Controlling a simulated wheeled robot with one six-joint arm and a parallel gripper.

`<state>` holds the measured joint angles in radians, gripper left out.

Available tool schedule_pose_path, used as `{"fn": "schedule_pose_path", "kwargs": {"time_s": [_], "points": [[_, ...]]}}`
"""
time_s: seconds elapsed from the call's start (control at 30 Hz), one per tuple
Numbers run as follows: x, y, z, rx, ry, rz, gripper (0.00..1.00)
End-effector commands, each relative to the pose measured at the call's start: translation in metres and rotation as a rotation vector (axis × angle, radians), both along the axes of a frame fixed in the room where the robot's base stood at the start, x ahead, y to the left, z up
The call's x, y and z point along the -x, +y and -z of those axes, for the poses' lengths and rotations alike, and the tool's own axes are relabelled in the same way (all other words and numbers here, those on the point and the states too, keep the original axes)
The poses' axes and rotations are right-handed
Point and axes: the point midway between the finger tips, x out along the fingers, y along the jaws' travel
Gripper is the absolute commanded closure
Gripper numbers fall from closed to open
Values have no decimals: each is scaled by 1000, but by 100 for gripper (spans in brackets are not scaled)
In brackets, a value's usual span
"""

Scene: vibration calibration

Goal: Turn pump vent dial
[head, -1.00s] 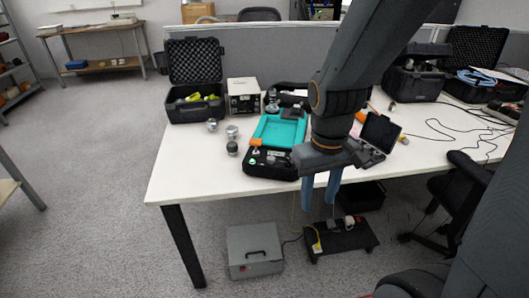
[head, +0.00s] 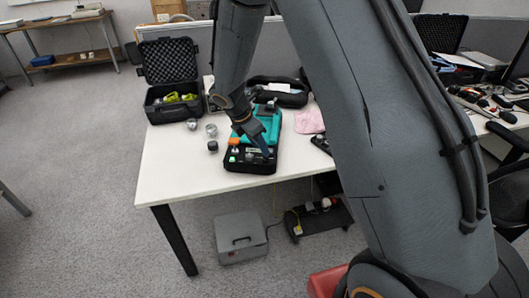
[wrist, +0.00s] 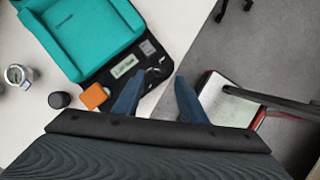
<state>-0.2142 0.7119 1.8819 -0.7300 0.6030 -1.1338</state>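The pump is a teal unit (head: 265,128) in a black case, lying on the white table; its teal body (wrist: 85,38) also shows in the wrist view. Its black front panel (head: 245,163) carries an orange block (wrist: 95,97), a pale label or display (wrist: 125,66) and small fittings (wrist: 158,66) near the corner. I cannot tell for sure which fitting is the vent dial. My gripper (wrist: 159,77) is open, its two blue fingers apart and empty, pointing at the panel's right corner. In the head view my gripper (head: 264,148) is over the panel and partly covers it.
Small metal jars (head: 211,130) and a dark cylinder (wrist: 59,100) stand left of the pump. An open black case (head: 170,90) is at the back left. A pink cloth (head: 310,121) lies to the right. A grey box (head: 240,238) is on the floor. The table's front left is bare.

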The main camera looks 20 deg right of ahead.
Motion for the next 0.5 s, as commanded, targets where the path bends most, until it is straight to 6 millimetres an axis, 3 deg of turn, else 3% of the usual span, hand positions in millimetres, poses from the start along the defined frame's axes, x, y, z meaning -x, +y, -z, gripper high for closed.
{"fn": "schedule_pose_path", "kwargs": {"time_s": [0.2,0.5], "points": [[-4,-12,31,-1,2,3,62],[-8,-20,51,-2,-1,4,62]]}}
